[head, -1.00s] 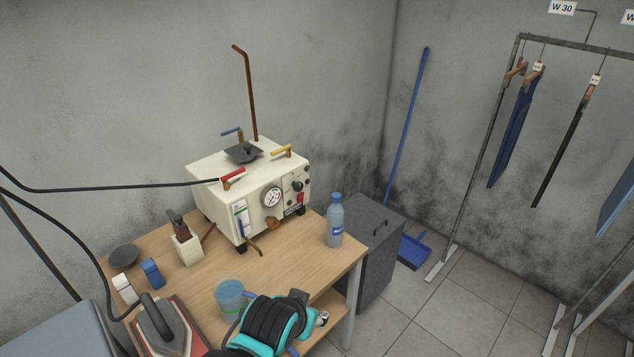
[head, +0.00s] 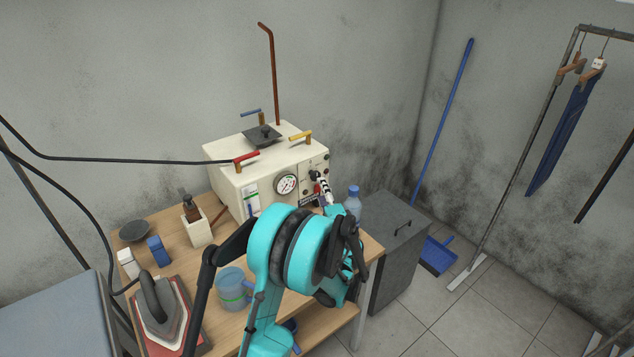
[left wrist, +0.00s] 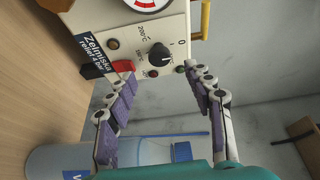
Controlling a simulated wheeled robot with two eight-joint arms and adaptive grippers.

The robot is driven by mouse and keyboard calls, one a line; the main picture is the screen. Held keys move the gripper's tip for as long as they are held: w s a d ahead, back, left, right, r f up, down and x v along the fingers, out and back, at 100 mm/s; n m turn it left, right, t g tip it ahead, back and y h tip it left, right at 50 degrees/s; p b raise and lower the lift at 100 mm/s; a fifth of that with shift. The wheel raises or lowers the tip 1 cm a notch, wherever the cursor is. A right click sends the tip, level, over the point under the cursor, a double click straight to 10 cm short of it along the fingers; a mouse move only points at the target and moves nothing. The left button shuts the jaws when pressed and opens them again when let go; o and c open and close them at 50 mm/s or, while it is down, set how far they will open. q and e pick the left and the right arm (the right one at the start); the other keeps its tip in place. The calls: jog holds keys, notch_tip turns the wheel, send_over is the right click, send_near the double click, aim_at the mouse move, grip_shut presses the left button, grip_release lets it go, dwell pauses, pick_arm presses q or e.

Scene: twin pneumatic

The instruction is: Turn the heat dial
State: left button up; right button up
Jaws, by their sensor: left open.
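The heat dial (left wrist: 159,55) is a black round knob with a white mark, on the boiler's cream front panel with 200°C print beside it in the left wrist view. It also shows small and dark in the head view (head: 313,175). The cream boiler (head: 228,190) stands on the wooden table. My left gripper (left wrist: 160,76) is open, its two fingers on either side of the dial's line, tips near the panel. I cannot tell whether they touch it. In the head view my left gripper (head: 325,190) is at the panel's right part, partly hidden by my arm. My right gripper is not in view.
A red switch (left wrist: 123,66) sits close to one finger. A bottle (head: 353,201) stands just right of the gripper. A blue water jug (head: 232,288) and an iron (head: 157,305) are on the table (head: 185,245). A grey cabinet (head: 385,215) stands to the right.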

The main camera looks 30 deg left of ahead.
aim_at(316, 177)
pick_arm(q)
jog(key=b+x, duration=0.1)
jog(key=x, duration=0.7)
jog(key=shift+f+b, duration=0.15)
jog(key=shift+b, duration=0.2)
jog(key=shift+d, duration=0.1)
jog(key=c, duration=1.1)
